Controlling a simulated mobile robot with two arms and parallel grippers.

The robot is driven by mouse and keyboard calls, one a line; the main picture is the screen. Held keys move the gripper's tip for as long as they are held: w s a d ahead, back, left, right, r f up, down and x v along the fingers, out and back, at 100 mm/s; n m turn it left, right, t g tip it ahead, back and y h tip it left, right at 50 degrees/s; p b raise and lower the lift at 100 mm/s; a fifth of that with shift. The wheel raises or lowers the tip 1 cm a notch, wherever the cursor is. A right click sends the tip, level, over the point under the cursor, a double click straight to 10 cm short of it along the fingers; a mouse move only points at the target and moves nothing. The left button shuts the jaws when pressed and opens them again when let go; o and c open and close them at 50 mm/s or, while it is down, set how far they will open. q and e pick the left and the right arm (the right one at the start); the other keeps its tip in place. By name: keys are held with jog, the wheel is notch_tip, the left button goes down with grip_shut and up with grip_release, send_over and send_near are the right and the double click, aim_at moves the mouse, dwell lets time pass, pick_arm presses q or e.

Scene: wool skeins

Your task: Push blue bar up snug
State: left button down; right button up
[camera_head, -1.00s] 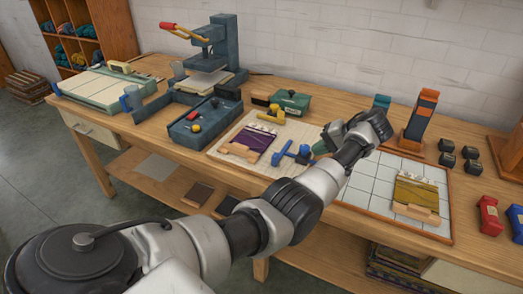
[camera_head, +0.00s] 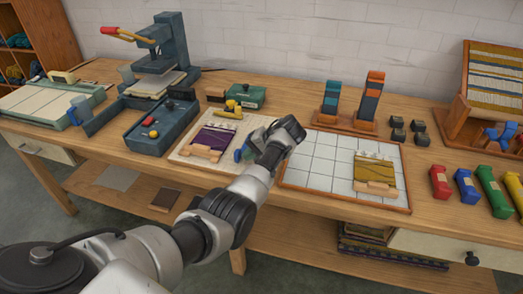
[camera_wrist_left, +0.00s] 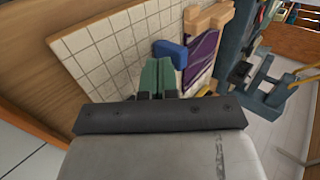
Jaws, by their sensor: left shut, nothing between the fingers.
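The blue bar (camera_head: 241,155) lies on the pale gridded board (camera_head: 186,153), just right of a purple swatch (camera_head: 220,137) with a wooden strip. In the head view it is mostly hidden by my left gripper (camera_head: 254,146). In the left wrist view the blue bar (camera_wrist_left: 170,52) sits between the purple swatch (camera_wrist_left: 202,55) and the green fingertips (camera_wrist_left: 157,64) of my left gripper. The fingers are shut and empty, low over the board and close to the bar. I cannot tell if they touch it. My right gripper is not in view.
A white tiled board (camera_head: 322,165) with a mustard swatch (camera_head: 375,170) lies to the right. A blue-grey tray (camera_head: 160,127) stands left, a green box (camera_head: 245,96) behind. Red (camera_head: 440,183) and blue (camera_head: 466,186) blocks are at far right.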

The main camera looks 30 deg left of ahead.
pick_arm(q)
jog(key=shift+a, duration=0.4)
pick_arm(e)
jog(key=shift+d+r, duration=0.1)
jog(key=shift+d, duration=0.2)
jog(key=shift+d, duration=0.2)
pick_arm(q)
jog(key=shift+s, duration=0.1)
jog(key=a+p, duration=0.1)
jog(key=a, duration=0.1)
jog(key=s+a+p, duration=0.1)
jog(key=a, duration=0.2)
jog(key=shift+r+p, duration=0.2)
jog(key=shift+p, duration=0.15)
jog(key=shift+s+a+f, duration=0.1)
jog(key=shift+f, duration=0.05)
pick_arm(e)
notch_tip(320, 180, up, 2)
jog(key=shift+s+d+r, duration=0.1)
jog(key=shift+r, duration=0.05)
